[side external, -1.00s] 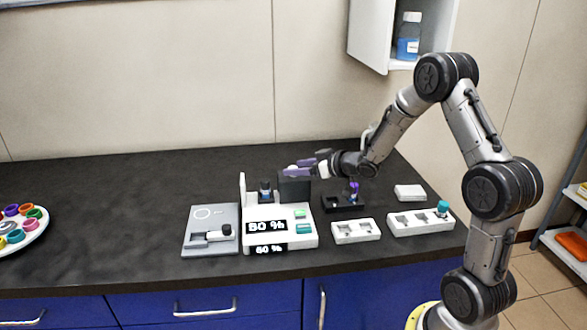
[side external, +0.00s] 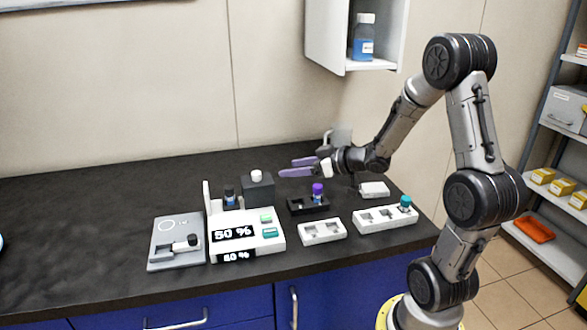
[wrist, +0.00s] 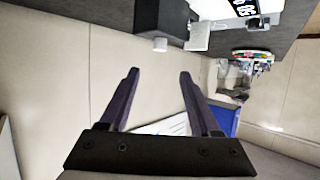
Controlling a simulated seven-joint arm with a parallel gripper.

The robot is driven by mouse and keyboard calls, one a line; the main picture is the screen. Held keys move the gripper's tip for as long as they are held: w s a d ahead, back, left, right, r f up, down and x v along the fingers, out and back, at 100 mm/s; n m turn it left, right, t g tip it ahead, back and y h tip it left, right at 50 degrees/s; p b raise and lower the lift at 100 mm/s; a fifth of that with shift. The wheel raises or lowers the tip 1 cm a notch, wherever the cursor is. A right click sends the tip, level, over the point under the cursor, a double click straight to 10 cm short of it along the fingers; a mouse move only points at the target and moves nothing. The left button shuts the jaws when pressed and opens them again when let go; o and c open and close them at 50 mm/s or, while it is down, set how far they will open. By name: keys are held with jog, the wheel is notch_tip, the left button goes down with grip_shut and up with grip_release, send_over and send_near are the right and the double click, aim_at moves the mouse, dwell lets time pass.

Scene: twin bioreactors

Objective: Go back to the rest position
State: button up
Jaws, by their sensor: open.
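My gripper (side external: 300,168) is open and empty, held in the air above the bench, just right of the dark box with a white knob (side external: 257,188). Its two purple fingers point left. In the wrist view my gripper (wrist: 158,88) shows both fingers apart with nothing between them. The twin bioreactor unit (side external: 245,235) is white, with displays reading 50 % and what looks like 40 %. A dark vial (side external: 229,196) stands in it. A purple-capped vial (side external: 318,192) stands upright in a black holder (side external: 300,208), below and right of my fingers.
White racks (side external: 322,234) stand at the front right; one holds a teal-capped vial (side external: 405,202). A wall cabinet (side external: 340,40) holds a blue bottle.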

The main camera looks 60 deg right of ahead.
jog(key=s+a+r+n+t, duration=0.2)
jog(key=a+r, duration=1.2)
jog(key=r, duration=0.2)
jog(key=s+a+f+g, duration=0.1)
jog(key=s+f+g, duration=0.2)
jog(key=s, duration=0.3)
jog(key=s+a+f+m+g, duration=0.1)
jog(key=s+a+f+g, duration=0.1)
jog(key=s, duration=0.5)
jog(key=s+a+f+m+g, duration=0.1)
jog(key=s+f+g, duration=0.4)
jog(key=s+f, duration=0.1)
jog(key=shift+s+a, duration=0.15)
jog(key=shift+s, duration=0.5)
